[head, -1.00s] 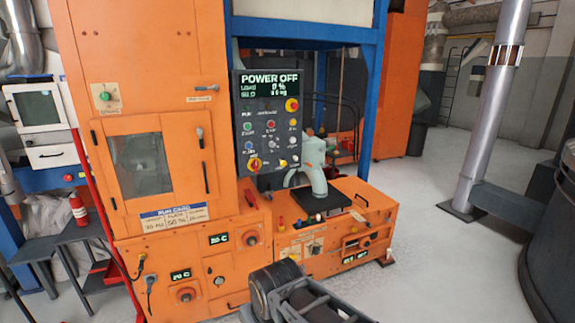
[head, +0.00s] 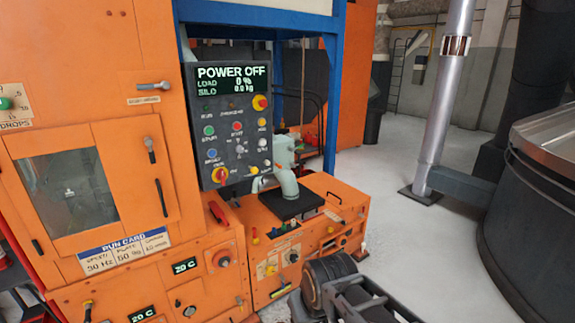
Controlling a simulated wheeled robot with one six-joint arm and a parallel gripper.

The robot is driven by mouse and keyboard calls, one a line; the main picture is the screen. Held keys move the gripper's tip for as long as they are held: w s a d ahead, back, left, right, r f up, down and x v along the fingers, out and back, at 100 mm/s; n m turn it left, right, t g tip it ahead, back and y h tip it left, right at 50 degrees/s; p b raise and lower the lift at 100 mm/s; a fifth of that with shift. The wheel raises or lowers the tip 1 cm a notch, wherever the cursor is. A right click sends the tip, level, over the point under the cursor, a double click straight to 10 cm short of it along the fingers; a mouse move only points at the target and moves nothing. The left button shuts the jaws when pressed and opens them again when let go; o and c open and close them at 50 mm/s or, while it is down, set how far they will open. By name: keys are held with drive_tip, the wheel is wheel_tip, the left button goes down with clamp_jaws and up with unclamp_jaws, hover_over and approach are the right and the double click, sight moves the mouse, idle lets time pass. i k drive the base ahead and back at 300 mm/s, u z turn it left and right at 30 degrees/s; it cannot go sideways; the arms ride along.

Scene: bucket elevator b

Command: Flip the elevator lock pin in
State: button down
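The orange elevator machine (head: 80,60) fills the left of the head view. Its grey control panel (head: 228,125) reads POWER OFF, LOAD 0 % and SILO 0.0 kg. A grey lever handle (head: 153,86) lies roughly level above a small label. A second dark handle (head: 150,149) stands beside the windowed door. A red handle (head: 217,213) sits below the panel. I cannot tell which part is the lock pin. My gripper is not in view; only dark links of my arm show at the bottom.
A low orange unit (head: 318,205) with a pale green pipe (head: 286,180) on a black plate juts out at the centre. A large dark drum (head: 540,190) stands at the right beside a silver post (head: 443,110). The pale floor (head: 400,235) between is clear.

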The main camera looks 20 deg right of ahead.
sight(253, 170)
drive_tip(key=z, duration=0.25)
drive_tip(key=i, duration=0.75)
drive_tip(key=u, duration=0.65)
drive_tip(key=i, duration=0.4)
drive_tip(key=u, duration=0.4)
